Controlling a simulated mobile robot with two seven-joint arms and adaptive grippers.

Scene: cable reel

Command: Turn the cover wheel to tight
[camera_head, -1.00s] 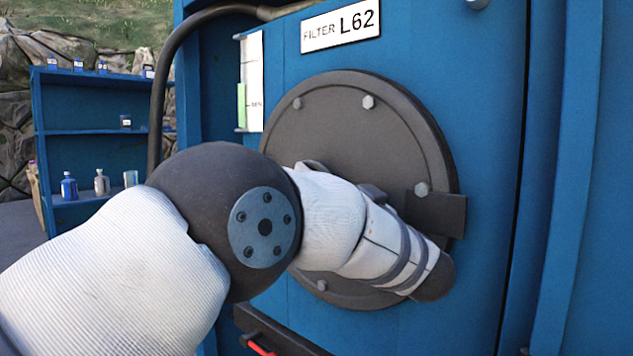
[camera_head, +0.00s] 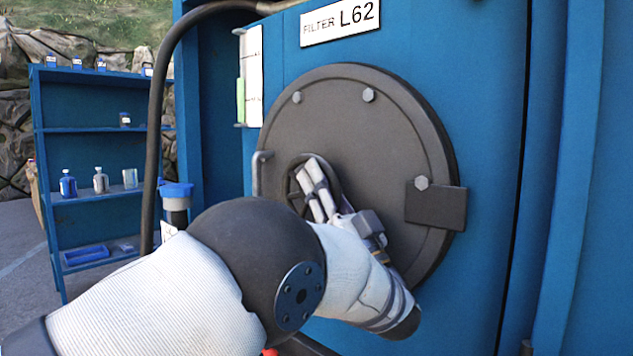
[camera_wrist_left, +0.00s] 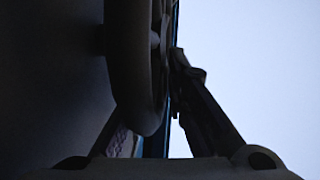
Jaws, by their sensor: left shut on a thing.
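The round dark cover (camera_head: 350,115) is mounted on the blue housing, with bolts near its edge. The small dark cover wheel (camera_head: 290,178) sits near its middle, partly hidden by my gripper. My left gripper (camera_head: 314,174) reaches up to the wheel from the lower right, its fingers at the wheel's rim. In the left wrist view the wheel's rim (camera_wrist_left: 130,65) passes between the two fingers (camera_wrist_left: 160,118), and the gripper is shut on it. No tight mark can be made out. My right gripper is not in view.
A dark block (camera_head: 436,205) stands at the cover's right edge and a handle (camera_head: 260,170) at its left. A "FILTER L62" label (camera_head: 340,22) and a gauge (camera_head: 250,75) are above. A hose (camera_head: 158,120) runs down at left. A blue shelf (camera_head: 95,160) with bottles stands behind.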

